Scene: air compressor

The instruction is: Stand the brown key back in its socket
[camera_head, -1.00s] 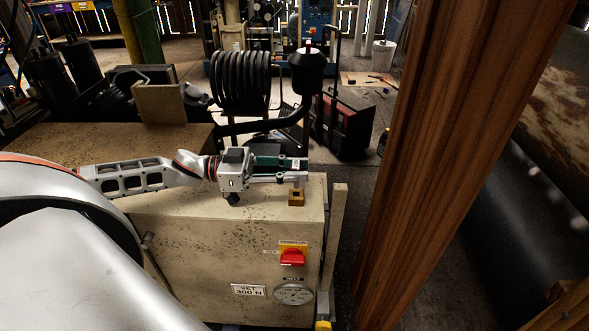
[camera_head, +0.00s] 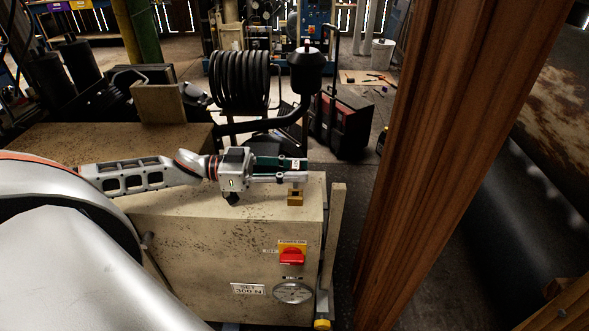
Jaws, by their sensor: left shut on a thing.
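My left gripper (camera_head: 300,178) reaches in from the left over the top of the beige compressor cabinet (camera_head: 220,260). Its fingers are shut near the cabinet's right front corner. The brown key (camera_head: 296,189) shows as a small brownish piece just under the fingertips, mostly hidden by them. Directly below it is a small brass-brown block, the socket (camera_head: 295,201), on the cabinet top. The key looks upright and in line with the block. I cannot tell whether it is inside the socket or only touching or above it. My right gripper is not in view.
A red rotary switch (camera_head: 291,257) and a round gauge (camera_head: 293,293) are on the cabinet front. A black coil (camera_head: 240,80) and a black canister (camera_head: 306,72) stand behind the gripper. A wooden post (camera_head: 450,130) rises close on the right.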

